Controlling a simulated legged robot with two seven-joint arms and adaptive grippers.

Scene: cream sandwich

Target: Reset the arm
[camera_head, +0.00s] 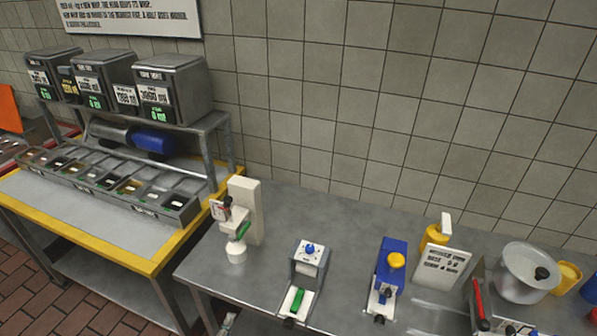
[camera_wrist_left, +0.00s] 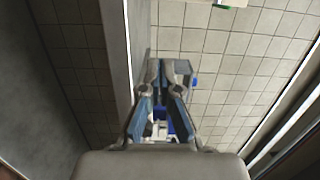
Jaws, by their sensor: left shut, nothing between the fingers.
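My left gripper (camera_wrist_left: 168,72) shows in the wrist view, with its two fingers reaching forward from the grey palm. It is shut and empty. Blue and white parts show in the gap between the finger linkages. In the head view, only a small pale piece shows below the front edge of the steel table, and I cannot tell whether it is part of my left gripper. My right gripper is not in view.
The steel table (camera_head: 330,208) holds a white dispenser (camera_head: 246,212), a grey device (camera_head: 309,264), a blue device (camera_head: 388,266), a sign (camera_head: 441,269) and a metal pot (camera_head: 522,277). A yellow-edged table (camera_head: 75,212) with an ingredient bin rack stands left. A tiled wall (camera_head: 400,100) is behind.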

